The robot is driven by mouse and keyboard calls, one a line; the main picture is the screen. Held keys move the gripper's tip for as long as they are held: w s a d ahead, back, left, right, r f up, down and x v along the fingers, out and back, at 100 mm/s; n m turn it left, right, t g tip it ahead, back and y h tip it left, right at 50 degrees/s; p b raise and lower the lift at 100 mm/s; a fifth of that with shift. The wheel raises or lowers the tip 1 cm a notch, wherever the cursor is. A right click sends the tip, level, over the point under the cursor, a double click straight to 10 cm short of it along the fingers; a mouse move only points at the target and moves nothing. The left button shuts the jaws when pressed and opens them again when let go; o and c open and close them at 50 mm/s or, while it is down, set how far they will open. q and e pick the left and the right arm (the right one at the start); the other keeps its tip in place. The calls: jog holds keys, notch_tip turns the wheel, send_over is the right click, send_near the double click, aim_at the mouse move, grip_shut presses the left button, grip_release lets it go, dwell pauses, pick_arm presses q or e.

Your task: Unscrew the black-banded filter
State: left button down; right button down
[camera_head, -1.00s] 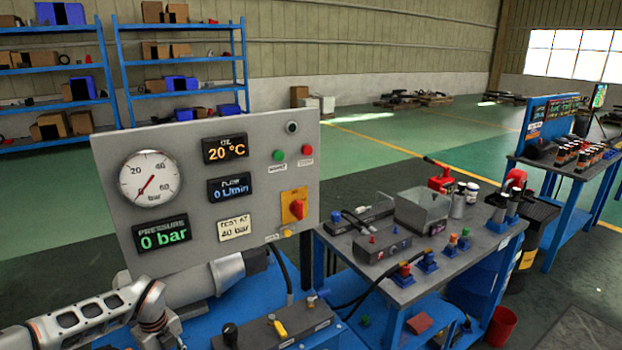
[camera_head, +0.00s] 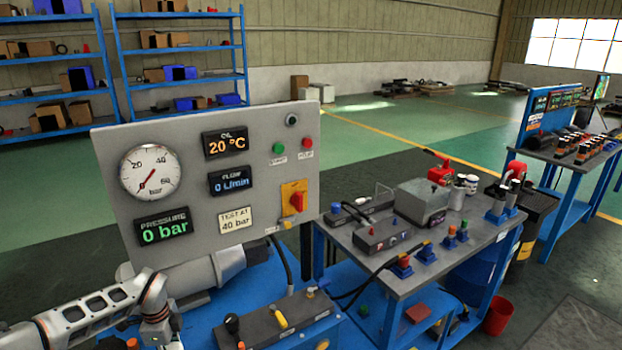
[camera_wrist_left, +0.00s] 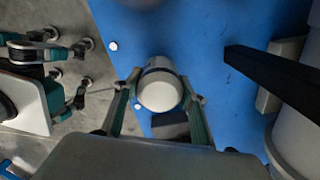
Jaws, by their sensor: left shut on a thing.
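The filter with the black band (camera_wrist_left: 160,68) is a pale, rounded cylinder in the middle of the left wrist view. Its dark band lies near its far end, against the blue surface. My left gripper (camera_wrist_left: 162,88) has one finger on each side of the filter and is shut on it. In the head view my left arm comes in at the lower left, and its fingers and the filter are not visible there.
A grey gauge panel (camera_head: 255,140) stands just beyond my left arm, reading 0 bar. A dark beam (camera_wrist_left: 275,80) runs right of the filter in the left wrist view. A workbench (camera_head: 405,275) with fittings stands at the right.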

pick_arm(q)
jog(key=shift+n, duration=0.4)
jog(key=n, duration=0.5)
jog(key=c, duration=1.2)
grip_release()
jog(key=shift+c, duration=0.6)
